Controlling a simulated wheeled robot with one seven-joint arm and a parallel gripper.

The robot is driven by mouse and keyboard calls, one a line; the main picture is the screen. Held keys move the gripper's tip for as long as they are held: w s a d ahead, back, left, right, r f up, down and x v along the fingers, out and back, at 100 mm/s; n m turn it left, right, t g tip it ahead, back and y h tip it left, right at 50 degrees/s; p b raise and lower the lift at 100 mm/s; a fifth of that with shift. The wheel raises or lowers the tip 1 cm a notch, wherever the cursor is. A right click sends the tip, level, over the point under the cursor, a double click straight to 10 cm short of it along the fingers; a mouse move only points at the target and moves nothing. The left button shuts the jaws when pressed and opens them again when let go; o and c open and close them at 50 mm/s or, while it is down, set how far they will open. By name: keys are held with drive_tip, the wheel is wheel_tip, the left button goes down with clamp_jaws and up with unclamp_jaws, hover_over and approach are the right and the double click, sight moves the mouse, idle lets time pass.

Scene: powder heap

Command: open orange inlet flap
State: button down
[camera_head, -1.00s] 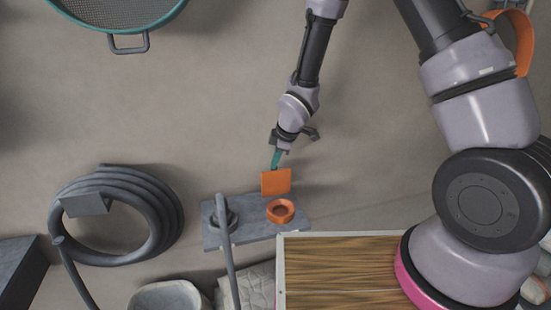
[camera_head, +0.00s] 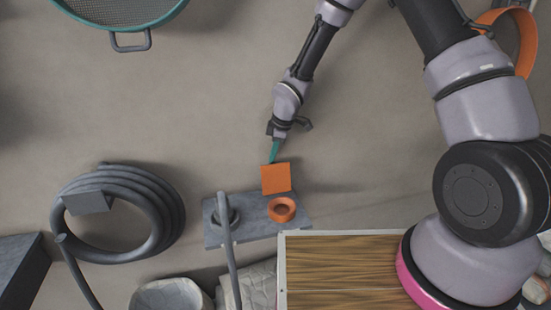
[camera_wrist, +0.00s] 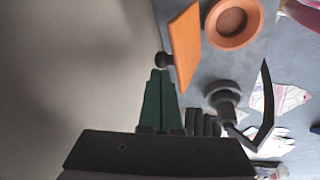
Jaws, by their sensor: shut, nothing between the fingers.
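The orange flap (camera_head: 276,178) stands raised at the upper edge of a grey plate (camera_head: 252,230), beside the round orange inlet ring (camera_head: 282,209). The ring's mouth is uncovered. In the wrist view the flap (camera_wrist: 184,47) appears as a tilted panel left of the ring (camera_wrist: 233,24), with a dark knob (camera_wrist: 163,59) at its lower left edge. My gripper (camera_head: 272,160) is shut and empty, its green fingertips just above the flap's upper left edge. In the wrist view my gripper (camera_wrist: 159,72) has its tips close below the knob; I cannot tell whether they touch it.
A grey pipe (camera_head: 227,240) rises from the plate's left side. A coiled hose (camera_head: 165,220) lies further left. A wooden-topped box (camera_head: 340,260) stands at lower right, and a teal-rimmed sieve (camera_head: 182,8) at top left. The floor left of my gripper is clear.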

drive_tip(key=shift+w+f, duration=0.1)
drive_tip(key=shift+w, duration=0.2)
drive_tip(key=shift+s, duration=0.2)
